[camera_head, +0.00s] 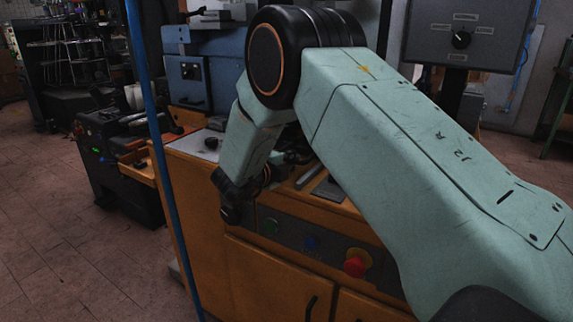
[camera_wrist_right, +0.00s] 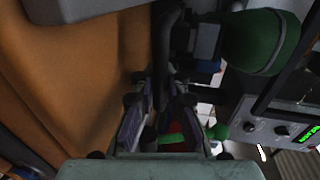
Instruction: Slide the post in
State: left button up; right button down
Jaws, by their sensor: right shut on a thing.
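My right gripper (camera_head: 240,192) is at the end of the pale green arm, bent down at the front edge of the orange press bench (camera_head: 265,270). In the right wrist view, the right gripper (camera_wrist_right: 163,112) is shut on a dark part between its fingers. The part is mostly hidden by the fingers and shadow, and I cannot tell for sure that it is the post. A green piece (camera_wrist_right: 170,139) shows low between the fingers. The place where the post goes in is not clearly visible. My left gripper is not in view.
The bench front carries a panel with a red knob (camera_head: 355,263), a blue button (camera_head: 311,242) and a green button (camera_head: 271,226). A blue pole (camera_head: 160,160) stands at left. A green rounded thing (camera_wrist_right: 262,42) is close in the wrist view. Tiled floor is free at left.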

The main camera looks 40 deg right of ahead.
jog(key=shift+w+r, duration=0.15)
jog(key=shift+w, duration=0.05)
jog(key=c, duration=1.7)
grip_release()
jog(key=shift+o, duration=0.2)
jog(key=shift+s, duration=0.1)
jog(key=v, duration=1.2)
